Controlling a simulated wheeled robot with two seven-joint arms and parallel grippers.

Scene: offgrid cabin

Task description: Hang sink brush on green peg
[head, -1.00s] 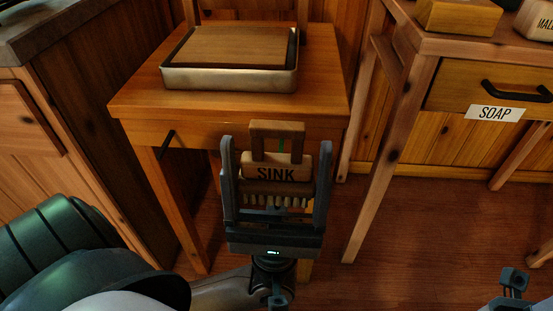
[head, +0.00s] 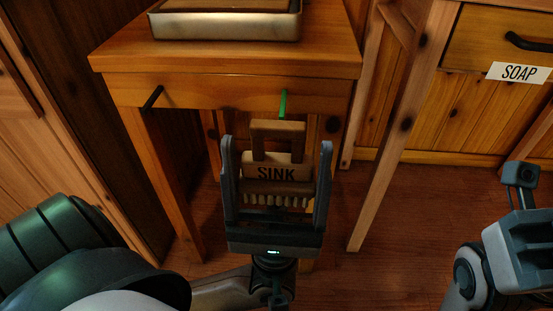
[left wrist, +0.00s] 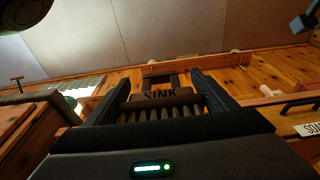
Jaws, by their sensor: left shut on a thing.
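The sink brush (head: 277,173), a wooden block marked SINK with pale bristles below and a square loop handle on top, is held upright in my left gripper (head: 277,147). The gripper's fingers are shut on the brush's sides. The brush also shows between the fingers in the left wrist view (left wrist: 160,97). The green peg (head: 283,104) sticks out of the small table's front edge, just above the loop in the head view. The loop and peg appear apart; their depth gap is unclear. My right gripper (head: 525,235) is partly cut off at the right edge.
A dark peg (head: 153,97) sits on the same table front (head: 215,92), to the left. A metal-rimmed tray (head: 226,27) stands on that table. A drawer with a SOAP label (head: 518,73) is at the right. Floor between the tables is clear.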

